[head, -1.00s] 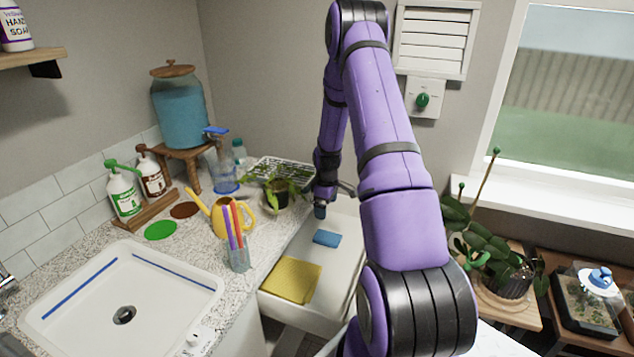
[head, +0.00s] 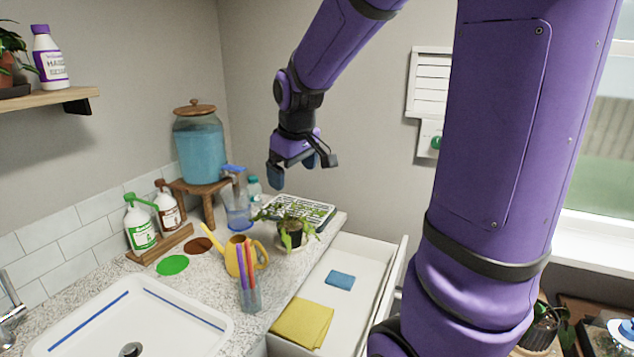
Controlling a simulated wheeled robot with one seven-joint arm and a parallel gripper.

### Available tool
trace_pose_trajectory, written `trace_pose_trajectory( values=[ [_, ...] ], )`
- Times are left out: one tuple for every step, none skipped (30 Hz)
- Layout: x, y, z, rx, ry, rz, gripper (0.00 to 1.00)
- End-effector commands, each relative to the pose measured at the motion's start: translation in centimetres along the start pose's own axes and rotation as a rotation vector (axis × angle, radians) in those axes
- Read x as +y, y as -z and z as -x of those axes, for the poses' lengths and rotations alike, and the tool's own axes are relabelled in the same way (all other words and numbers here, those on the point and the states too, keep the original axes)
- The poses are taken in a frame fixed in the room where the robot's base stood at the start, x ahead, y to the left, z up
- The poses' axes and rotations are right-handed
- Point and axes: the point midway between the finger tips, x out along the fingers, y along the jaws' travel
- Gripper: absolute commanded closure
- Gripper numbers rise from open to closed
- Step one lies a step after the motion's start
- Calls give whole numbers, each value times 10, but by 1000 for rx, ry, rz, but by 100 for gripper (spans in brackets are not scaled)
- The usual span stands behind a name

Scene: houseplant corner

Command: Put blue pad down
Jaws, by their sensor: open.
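The blue pad (head: 340,280) lies flat inside the open white drawer (head: 370,262), behind a folded yellow cloth (head: 302,322). My gripper (head: 303,176) is open and empty. It is raised well above the counter, up and to the left of the pad, in front of the grey wall. Nothing touches the pad.
A potted plant (head: 290,232) and a seedling tray (head: 300,210) stand on the counter below my gripper. A yellow watering can (head: 240,256), a glass of coloured sticks (head: 250,298) and a blue-filled dispenser (head: 200,150) stand further left. The drawer has bare floor around the pad.

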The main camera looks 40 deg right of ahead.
Motion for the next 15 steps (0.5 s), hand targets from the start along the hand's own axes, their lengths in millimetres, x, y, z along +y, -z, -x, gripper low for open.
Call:
trace_pose_trajectory(
  values=[
    [-13, -8, 17, 21, -1, -7, 3],
    [-19, -12, 25, 31, -1, -15, 3],
    [-28, -19, 36, 43, 0, -25, 3],
    [-34, -24, 43, 52, 1, -34, 3],
    [-40, -30, 50, 62, 3, -40, 3],
    [-49, -38, 60, 74, 6, -52, 3],
    [-55, -44, 66, 83, 8, -59, 3],
    [-60, -50, 72, 92, 11, -67, 3],
    [-68, -59, 80, 105, 15, -78, 3],
    [-74, -66, 86, 114, 19, -84, 3],
    [-79, -73, 91, 123, 23, -94, 3],
    [-86, -82, 98, 136, 28, -103, 3],
    [-90, -89, 102, 144, 32, -111, 3],
    [-95, -96, 106, 153, 37, -118, 3],
    [-101, -105, 110, 164, 43, -127, 3]
  ],
)
